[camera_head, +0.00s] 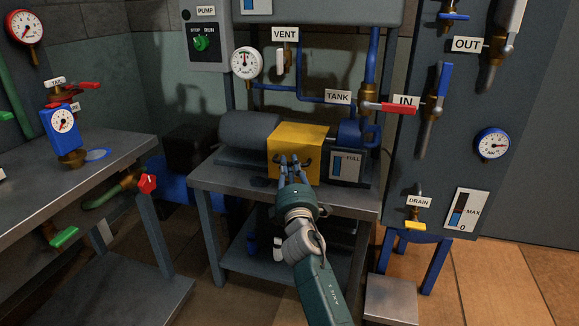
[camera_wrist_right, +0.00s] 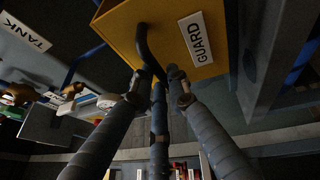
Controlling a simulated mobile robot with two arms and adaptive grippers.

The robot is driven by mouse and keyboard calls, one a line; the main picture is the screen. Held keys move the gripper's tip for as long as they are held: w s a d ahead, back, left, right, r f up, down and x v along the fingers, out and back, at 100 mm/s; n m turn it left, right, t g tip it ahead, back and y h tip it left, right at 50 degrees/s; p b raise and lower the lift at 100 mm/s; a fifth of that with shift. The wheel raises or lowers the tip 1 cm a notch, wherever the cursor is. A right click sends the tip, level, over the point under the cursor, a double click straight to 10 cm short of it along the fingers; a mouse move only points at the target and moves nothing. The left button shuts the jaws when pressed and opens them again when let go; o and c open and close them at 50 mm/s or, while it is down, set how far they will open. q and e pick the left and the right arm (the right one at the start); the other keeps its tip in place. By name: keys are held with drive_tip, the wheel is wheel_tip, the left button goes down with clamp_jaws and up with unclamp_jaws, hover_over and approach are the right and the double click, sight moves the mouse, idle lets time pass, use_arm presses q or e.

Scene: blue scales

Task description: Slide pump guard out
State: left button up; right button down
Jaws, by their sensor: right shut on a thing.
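The pump guard is a yellow box-shaped cover (camera_head: 298,138) on the middle bench, between the grey motor cylinder (camera_head: 249,131) on its left and the blue pump part (camera_head: 350,133) on its right. My right gripper (camera_head: 292,165) is at the guard's front face. In the right wrist view, the yellow guard (camera_wrist_right: 150,30) carries a GUARD label, and my right gripper's fingers (camera_wrist_right: 155,80) are closed around its dark curved handle (camera_wrist_right: 145,45). The fingers hide part of the handle. My left gripper is in neither view.
The bench top (camera_head: 215,175) is bare at its front left. A FULL gauge (camera_head: 346,168) stands right of the guard. The TANK valve with a red lever (camera_head: 385,107) is above right. A panel (camera_head: 440,130) with valves is at right, a side bench (camera_head: 90,165) at left.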

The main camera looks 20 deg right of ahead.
drive_tip(key=shift+w+d, duration=0.15)
drive_tip(key=c, duration=1.7)
unclamp_jaws()
drive_tip(key=shift+o, duration=0.2)
drive_tip(key=v, duration=1.2)
drive_tip(key=shift+f, duration=0.1)
